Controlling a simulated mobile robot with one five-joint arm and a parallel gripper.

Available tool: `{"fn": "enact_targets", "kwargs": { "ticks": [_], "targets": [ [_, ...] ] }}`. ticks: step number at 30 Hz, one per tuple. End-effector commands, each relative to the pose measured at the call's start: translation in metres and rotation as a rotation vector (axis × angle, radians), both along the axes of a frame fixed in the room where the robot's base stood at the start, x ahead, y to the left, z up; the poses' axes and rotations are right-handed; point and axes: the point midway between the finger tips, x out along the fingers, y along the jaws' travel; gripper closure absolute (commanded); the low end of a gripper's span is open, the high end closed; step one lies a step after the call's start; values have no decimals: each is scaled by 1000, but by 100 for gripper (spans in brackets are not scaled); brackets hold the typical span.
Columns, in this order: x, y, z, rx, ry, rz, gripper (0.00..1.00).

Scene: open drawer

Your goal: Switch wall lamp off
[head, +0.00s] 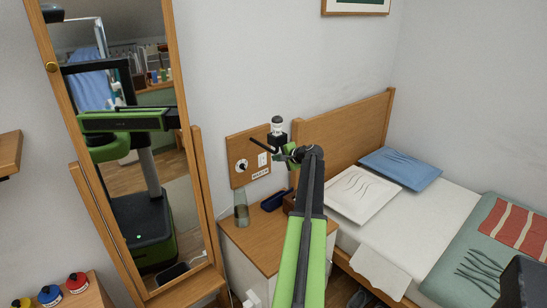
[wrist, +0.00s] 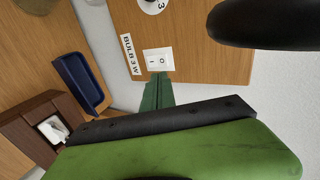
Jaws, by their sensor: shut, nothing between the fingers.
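A wooden panel (head: 236,150) is fixed to the white wall and carries a white rocker switch (head: 262,159). In the wrist view the switch (wrist: 158,60) has I and O marks, beside a label (wrist: 131,55) that seems to read "BULB W 3". My gripper (head: 279,158) is in front of the panel's right side. In the wrist view its shut green fingertips (wrist: 157,84) point at the switch, right at its lower edge; I cannot tell whether they touch. A white-topped, black-based fitting (head: 277,125), perhaps the lamp, is at the panel's upper right; whether it is lit is unclear.
A wooden nightstand (head: 258,237) below the panel holds a glass vase (head: 241,213) and a blue tray (head: 274,200). A tall mirror (head: 188,165) stands at left. The bed (head: 424,210) is at right. A round dial (head: 242,166) is left of the switch.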

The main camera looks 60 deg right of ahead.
Motion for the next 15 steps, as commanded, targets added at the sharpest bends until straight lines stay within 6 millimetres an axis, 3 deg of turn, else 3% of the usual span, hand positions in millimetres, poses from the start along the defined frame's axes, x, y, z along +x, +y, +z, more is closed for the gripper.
{"fn": "enact_targets", "kwargs": {
  "ticks": [1,6,15],
  "targets": [
    [-11,6,18,-1,1,0,100],
    [-41,17,42,-1,2,3,100],
    [-61,23,51,-2,4,7,100]
  ]
}}
